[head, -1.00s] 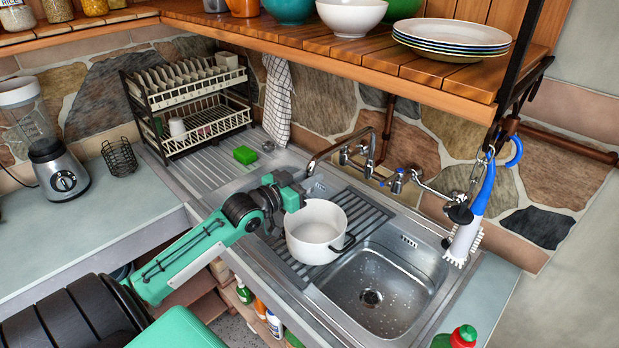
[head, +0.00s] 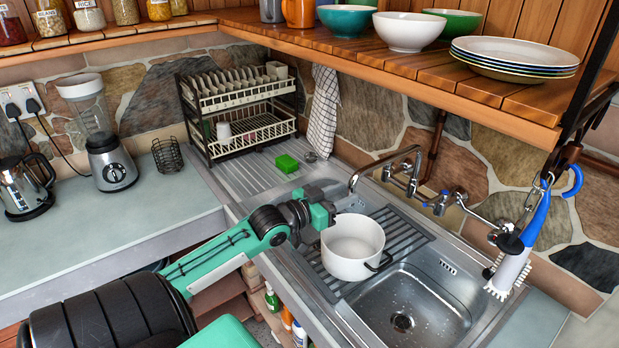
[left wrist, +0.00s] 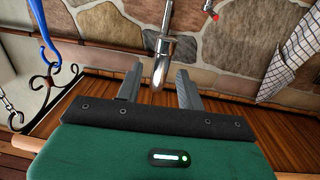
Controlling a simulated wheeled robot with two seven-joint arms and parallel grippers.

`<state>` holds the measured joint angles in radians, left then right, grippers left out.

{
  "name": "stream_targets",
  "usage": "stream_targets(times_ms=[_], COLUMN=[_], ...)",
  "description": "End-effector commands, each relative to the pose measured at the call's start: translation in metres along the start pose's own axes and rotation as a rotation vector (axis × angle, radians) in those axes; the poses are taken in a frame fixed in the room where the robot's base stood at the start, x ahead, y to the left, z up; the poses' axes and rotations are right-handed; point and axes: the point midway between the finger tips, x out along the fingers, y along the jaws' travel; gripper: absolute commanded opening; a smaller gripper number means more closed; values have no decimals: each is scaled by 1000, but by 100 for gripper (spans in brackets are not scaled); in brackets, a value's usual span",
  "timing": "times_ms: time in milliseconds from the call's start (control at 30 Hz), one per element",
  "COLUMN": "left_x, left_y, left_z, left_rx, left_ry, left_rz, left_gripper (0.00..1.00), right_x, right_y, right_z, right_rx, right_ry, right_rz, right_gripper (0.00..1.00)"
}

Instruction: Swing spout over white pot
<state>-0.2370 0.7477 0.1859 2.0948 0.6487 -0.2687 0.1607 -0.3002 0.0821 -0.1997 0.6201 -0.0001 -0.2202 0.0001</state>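The metal spout (head: 385,161) reaches left from the wall tap, and its tip bends down behind the white pot (head: 352,262) in the head view. The pot stands upright on the ribbed drainer beside the basin. My left gripper (head: 328,210) is beside the pot's upper left rim, just below and left of the spout's tip. In the left wrist view, the two fingers of my left gripper (left wrist: 160,78) are apart, and the spout's hooked end (left wrist: 161,60) shows in line with the gap, with no clear contact. My right gripper is not in view.
The steel basin (head: 430,290) is empty. A green sponge (head: 287,163) lies on the left drainboard near the dish rack (head: 240,110). A brush (head: 515,260) hangs at the right. A wooden shelf (head: 440,75) with bowls and plates overhangs the tap.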

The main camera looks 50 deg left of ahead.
Motion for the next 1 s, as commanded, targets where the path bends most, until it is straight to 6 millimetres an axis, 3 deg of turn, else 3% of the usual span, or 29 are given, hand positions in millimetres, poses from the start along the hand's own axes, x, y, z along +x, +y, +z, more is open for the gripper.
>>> stream_targets(times_ms=[600, 1000], left_x=[-75, -104], left_y=[0, 0], left_z=[3, 1], left_rx=[1, 0], left_ry=[-3, -1], left_rz=[0, 0], left_gripper=[38, 38], right_x=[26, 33], right_y=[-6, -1], right_z=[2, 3], right_rx=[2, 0], right_ry=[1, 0], right_rz=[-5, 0], right_gripper=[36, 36])
